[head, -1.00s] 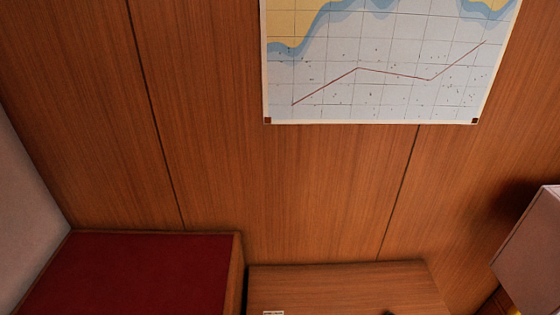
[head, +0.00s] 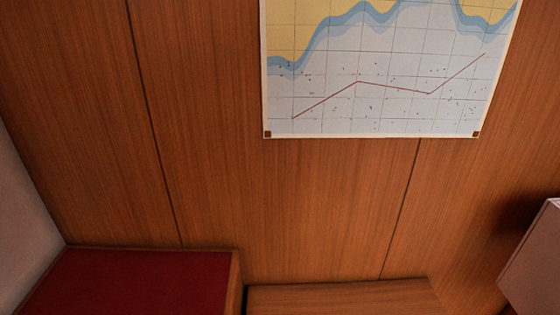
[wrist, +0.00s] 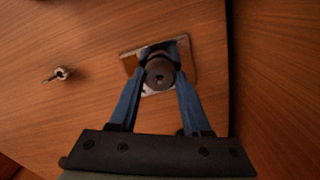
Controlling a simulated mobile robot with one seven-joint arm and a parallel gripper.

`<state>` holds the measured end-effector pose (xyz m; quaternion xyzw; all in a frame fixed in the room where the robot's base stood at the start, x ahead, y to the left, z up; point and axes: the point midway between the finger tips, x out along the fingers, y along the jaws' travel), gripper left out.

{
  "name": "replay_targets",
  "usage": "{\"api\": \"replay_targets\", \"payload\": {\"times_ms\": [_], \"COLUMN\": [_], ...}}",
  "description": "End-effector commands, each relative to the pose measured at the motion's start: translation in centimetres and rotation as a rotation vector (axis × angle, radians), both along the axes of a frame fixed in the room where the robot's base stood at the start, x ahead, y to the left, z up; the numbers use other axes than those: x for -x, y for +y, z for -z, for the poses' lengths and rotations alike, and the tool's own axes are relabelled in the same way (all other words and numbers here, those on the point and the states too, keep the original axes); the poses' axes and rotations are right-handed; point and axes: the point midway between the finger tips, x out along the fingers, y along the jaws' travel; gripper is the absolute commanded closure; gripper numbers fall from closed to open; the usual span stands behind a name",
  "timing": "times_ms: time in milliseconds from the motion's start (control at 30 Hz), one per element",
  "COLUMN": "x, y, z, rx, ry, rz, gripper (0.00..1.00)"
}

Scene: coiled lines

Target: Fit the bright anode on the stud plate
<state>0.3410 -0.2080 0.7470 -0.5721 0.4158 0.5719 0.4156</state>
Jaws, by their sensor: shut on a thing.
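In the wrist view my gripper (wrist: 161,58) has its blue fingers shut on a dark grey round piece (wrist: 159,74) with a small hole in its middle. I cannot tell from its shaded face whether it is the bright anode. A pale square plate (wrist: 130,63) lies behind the piece on the wooden surface, and its middle is hidden by the piece and fingers. Any stud on it is hidden, and I cannot tell whether the piece touches it. The head view shows neither my gripper nor the plate.
A small metallic piece with a thin stem (wrist: 62,73) lies left of the plate on bare wood (wrist: 60,115). In the head view a chart (head: 385,75) hangs on the panelled wall, above a red cushioned seat (head: 140,282) and a wooden top (head: 340,298).

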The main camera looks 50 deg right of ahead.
Motion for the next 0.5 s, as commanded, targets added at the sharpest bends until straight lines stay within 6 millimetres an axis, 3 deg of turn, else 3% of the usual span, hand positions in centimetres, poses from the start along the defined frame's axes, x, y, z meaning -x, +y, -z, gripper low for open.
{"api": "replay_targets", "payload": {"times_ms": [233,267,433,500], "x": [-0.02,-0.02,-0.02,-0.01], "y": [-0.04,-0.04,-0.03,-0.02], "z": [0.80,0.77,0.70,0.70], "rx": [0.001,0.001,0.001,0.001], "ry": [0.000,-0.001,0.000,0.000], "rz": [0.000,0.000,0.000,0.000], "gripper": [1.00,0.50,0.20,0.17]}}
